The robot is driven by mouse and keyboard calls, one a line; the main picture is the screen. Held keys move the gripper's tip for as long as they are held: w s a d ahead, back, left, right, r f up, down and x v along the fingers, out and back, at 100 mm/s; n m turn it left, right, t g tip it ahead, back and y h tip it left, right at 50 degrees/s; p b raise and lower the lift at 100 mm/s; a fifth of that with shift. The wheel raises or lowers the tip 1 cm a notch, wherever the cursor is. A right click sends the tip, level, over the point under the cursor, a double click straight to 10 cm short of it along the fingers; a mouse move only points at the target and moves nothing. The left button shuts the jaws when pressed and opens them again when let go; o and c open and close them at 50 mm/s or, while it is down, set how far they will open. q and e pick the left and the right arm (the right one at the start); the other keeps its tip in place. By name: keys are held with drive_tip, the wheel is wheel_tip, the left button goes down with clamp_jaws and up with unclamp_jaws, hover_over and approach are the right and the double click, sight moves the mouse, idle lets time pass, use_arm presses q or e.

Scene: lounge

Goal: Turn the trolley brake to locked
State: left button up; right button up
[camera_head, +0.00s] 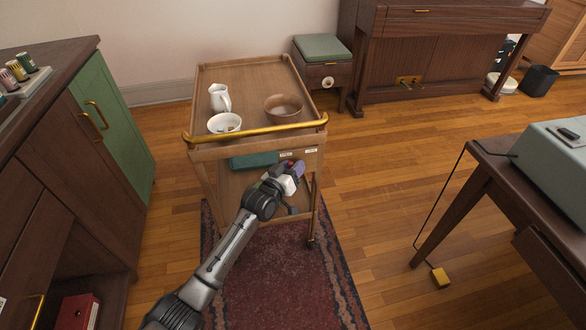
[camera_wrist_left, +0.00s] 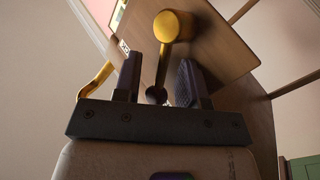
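The wooden trolley (camera_head: 250,142) with a brass push handle (camera_head: 255,131) stands on the rug, facing me. My left gripper (camera_head: 290,176) is at the right part of its front, just below the front rail. In the left wrist view, the brake lever (camera_wrist_left: 173,27) is a brass stem with a round knob. My left gripper (camera_wrist_left: 158,85) is open, with one finger on each side of the stem and gaps visible. I cannot tell whether either finger touches it. In the head view the gripper hides the lever. My right gripper is not in view.
A white jug (camera_head: 219,98), a white bowl (camera_head: 224,123) and a brown bowl (camera_head: 283,109) stand on the trolley top. Two small white labels (camera_head: 311,151) are on its front rail. A dark cabinet (camera_head: 75,165) is at left, a desk (camera_head: 490,160) at right. Floor between trolley and desk is clear.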

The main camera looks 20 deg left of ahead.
use_arm(q)
drive_tip(key=shift+c, duration=0.5)
clamp_jaws()
